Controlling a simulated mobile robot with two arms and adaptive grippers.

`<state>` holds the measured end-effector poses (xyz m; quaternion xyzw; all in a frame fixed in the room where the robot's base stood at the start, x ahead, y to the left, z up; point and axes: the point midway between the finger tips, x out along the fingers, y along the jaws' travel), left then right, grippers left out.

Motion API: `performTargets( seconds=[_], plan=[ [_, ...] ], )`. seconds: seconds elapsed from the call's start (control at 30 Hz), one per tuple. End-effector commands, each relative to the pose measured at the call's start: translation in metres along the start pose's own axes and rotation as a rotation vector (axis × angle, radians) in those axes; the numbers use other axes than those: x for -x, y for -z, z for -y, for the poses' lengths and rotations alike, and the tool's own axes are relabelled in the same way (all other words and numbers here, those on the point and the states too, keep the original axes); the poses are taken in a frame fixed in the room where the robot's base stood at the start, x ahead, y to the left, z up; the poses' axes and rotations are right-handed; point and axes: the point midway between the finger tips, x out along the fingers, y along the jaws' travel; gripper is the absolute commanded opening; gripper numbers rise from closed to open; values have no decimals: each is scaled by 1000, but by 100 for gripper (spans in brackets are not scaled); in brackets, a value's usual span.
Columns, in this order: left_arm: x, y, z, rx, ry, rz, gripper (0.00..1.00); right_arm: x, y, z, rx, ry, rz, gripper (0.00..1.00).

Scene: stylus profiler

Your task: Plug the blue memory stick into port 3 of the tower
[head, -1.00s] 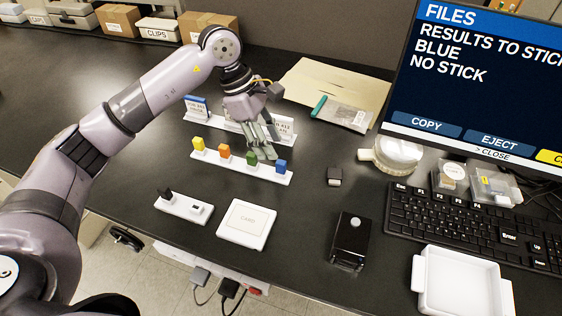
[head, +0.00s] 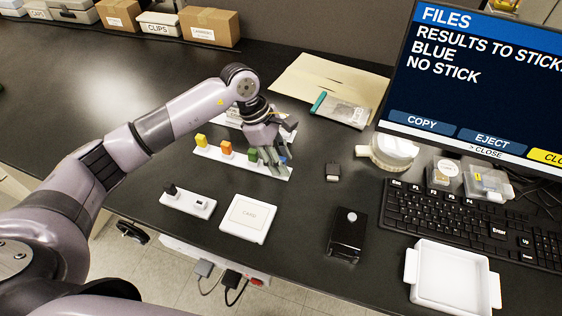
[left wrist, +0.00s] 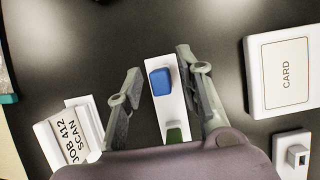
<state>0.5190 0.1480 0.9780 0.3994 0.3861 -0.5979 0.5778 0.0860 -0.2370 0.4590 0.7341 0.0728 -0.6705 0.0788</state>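The blue memory stick (left wrist: 160,82) stands at one end of the white rack (left wrist: 159,106) in the left wrist view. My left gripper (left wrist: 160,62) is open, with one finger on each side of the blue stick and gaps visible. In the head view my left gripper (head: 272,160) is low over the rack's right end and mostly hides the blue stick. A green stick (left wrist: 174,135) is beside it in the rack. I cannot identify the tower or its port 3 in these frames. My right gripper is not in view.
Yellow (head: 201,140) and orange (head: 226,149) sticks stand further left in the rack. A white card box (head: 248,219), a white holder (head: 187,203) and a black box (head: 346,236) are in front. A monitor (head: 480,80) and keyboard (head: 470,222) are at right.

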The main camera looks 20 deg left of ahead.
Motion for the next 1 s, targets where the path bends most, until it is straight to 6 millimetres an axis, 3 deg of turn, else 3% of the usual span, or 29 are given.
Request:
performTargets(
  seconds=[0.47, 0.83, 1.0],
  plan=[
    [1, 0, 0, 0, 0, 0, 0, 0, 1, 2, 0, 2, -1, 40],
    [2, 0, 0, 0, -2, 0, 0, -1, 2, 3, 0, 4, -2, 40],
    [12, -5, -1, -2, -4, 1, 0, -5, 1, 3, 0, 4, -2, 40]
  ],
)
